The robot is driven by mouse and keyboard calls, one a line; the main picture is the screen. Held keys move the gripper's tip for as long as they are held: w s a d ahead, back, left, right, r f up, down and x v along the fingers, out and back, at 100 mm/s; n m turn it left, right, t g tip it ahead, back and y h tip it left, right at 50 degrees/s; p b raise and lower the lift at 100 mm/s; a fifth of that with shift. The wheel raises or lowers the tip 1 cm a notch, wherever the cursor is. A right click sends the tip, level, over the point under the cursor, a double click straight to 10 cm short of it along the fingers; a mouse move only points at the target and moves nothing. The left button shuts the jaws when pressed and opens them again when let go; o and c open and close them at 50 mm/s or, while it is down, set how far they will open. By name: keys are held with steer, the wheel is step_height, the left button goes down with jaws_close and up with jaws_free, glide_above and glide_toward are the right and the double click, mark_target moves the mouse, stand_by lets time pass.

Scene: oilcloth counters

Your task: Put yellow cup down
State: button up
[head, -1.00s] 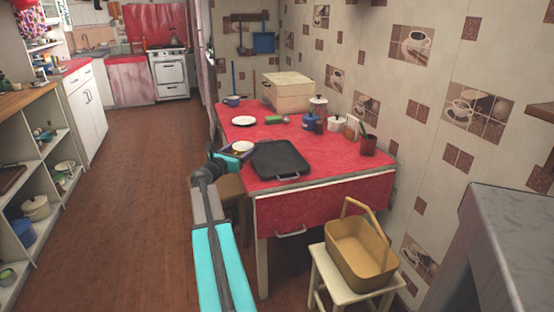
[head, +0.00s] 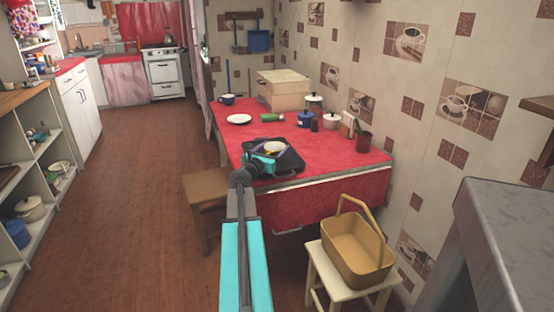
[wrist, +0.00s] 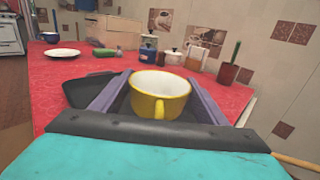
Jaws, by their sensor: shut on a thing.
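The yellow cup (wrist: 160,95) has a white inside and stands upright between the two purple fingers of my gripper (wrist: 155,98) in the wrist view. Its handle points toward the camera. In the head view my gripper (head: 268,156) holds the cup (head: 275,147) over the black tray (head: 291,163) on the red table (head: 335,165). The arm and gripper hide part of the tray. I cannot tell whether the cup's base touches the tray.
A white plate (head: 239,119), a blue cup (head: 227,99), a green item (head: 270,117) and several canisters (head: 305,119) stand farther back. A yellow basket (head: 357,249) sits on a white stool (head: 338,285) in front. A wooden stool (head: 205,187) is left of the table. The table's right front is clear.

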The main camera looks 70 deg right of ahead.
stand_by(0.3)
steer(key=shift+s+d, duration=0.2)
steer(key=shift+s, duration=0.35)
steer(key=shift+s+d+f+b, duration=0.1)
steer(key=shift+f+b, duration=0.4)
steer(key=shift+f, duration=1.35)
steer(key=shift+f, duration=0.1)
steer(key=o, duration=1.2)
steer(key=shift+c, duration=0.2)
steer(key=shift+r, duration=0.2)
steer(key=shift+w+a+f, duration=0.1)
steer(key=shift+w+a, duration=0.1)
steer(key=shift+a, duration=1.8)
steer(key=shift+w+a+r, duration=0.1)
steer(key=shift+w+a, duration=0.1)
steer(key=shift+a, duration=1.8)
steer(key=shift+w+a+f, duration=0.1)
steer(key=shift+w+a, duration=0.1)
steer(key=shift+a, duration=1.8)
steer(key=shift+p, duration=0.3)
